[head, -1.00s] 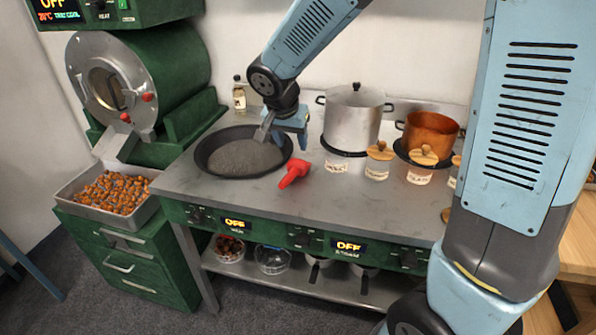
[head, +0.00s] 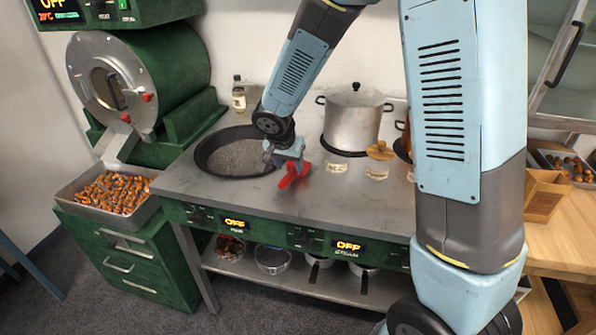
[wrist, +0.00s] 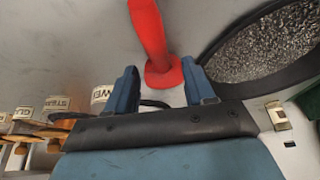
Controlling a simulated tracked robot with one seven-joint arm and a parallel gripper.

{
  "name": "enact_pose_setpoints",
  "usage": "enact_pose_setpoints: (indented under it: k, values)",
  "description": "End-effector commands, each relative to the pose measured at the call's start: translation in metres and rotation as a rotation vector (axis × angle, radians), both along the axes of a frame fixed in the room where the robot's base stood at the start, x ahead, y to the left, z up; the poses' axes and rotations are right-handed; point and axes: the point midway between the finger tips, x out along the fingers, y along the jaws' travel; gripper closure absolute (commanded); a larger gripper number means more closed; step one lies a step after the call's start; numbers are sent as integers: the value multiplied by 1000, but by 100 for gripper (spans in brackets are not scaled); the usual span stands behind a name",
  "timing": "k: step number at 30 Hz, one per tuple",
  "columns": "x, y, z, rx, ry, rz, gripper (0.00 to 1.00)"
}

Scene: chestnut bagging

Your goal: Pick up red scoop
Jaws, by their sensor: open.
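The red scoop (head: 293,175) lies on the steel counter, just right of the round dark pan (head: 207,158). My gripper (head: 284,160) is low over the counter at the scoop's end nearer the wall and hides part of it. In the wrist view the scoop (wrist: 149,35) runs from the top edge down to a wider red end between the two blue fingers of my gripper (wrist: 162,92).
The pan with grey grains (wrist: 275,50) is close beside the right finger. A lidded steel pot (head: 353,118) stands behind to the right. The counter front (head: 225,196) is clear.

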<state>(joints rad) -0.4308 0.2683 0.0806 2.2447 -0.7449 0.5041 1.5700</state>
Motion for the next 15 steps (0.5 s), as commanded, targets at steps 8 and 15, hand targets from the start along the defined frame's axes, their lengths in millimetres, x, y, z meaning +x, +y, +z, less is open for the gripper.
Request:
enact_pose_setpoints:
  k: [8, 15]
  values:
    - [7, -5, -35, -2, 3, 1, 47]
    - [12, -7, -46, -1, 1, 1, 47]
